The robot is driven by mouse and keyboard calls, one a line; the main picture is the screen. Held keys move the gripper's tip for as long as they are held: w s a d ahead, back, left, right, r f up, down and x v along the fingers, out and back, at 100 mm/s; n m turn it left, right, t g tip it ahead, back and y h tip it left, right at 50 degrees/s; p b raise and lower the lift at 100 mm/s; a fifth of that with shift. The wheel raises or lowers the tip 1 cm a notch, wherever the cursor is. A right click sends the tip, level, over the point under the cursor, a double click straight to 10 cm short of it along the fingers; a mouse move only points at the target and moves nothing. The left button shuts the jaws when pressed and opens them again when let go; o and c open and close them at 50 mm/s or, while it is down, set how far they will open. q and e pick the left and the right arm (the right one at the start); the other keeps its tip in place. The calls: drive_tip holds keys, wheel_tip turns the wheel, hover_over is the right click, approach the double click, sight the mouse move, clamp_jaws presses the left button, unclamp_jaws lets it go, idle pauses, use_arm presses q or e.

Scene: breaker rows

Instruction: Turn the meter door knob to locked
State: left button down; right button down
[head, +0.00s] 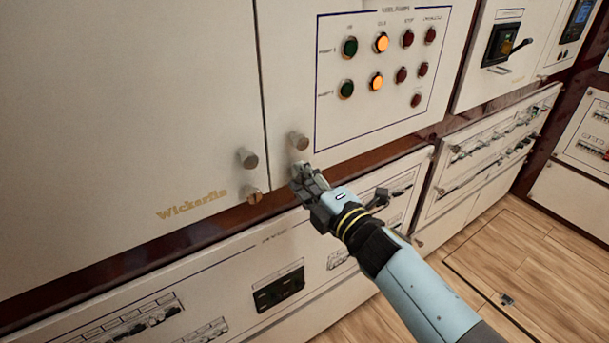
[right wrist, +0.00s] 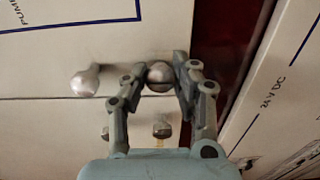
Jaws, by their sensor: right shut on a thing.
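My right gripper (head: 304,176) is at the lower left corner of the pump panel door (head: 440,95). In the right wrist view, my right gripper (right wrist: 160,75) is shut on a small round metal knob (right wrist: 159,77), one finger on each side. In the head view the gripper hides this knob. A larger round knob (head: 300,140) stands just above it on the same door; it also shows in the right wrist view (right wrist: 85,83). No locked marking or meter label is readable, so I cannot tell the held knob's setting. My left gripper is out of view.
The plain door to the left, marked Wickerfin (head: 192,204), has a round knob (head: 248,158) and a small lower knob (head: 254,197). A dark red rail (head: 130,262) runs below the doors. Breaker panels (head: 277,288) lie beneath.

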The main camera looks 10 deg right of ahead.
idle(0.5)
drive_tip(key=c, duration=1)
unclamp_jaws()
drive_tip(key=v, duration=1.2)
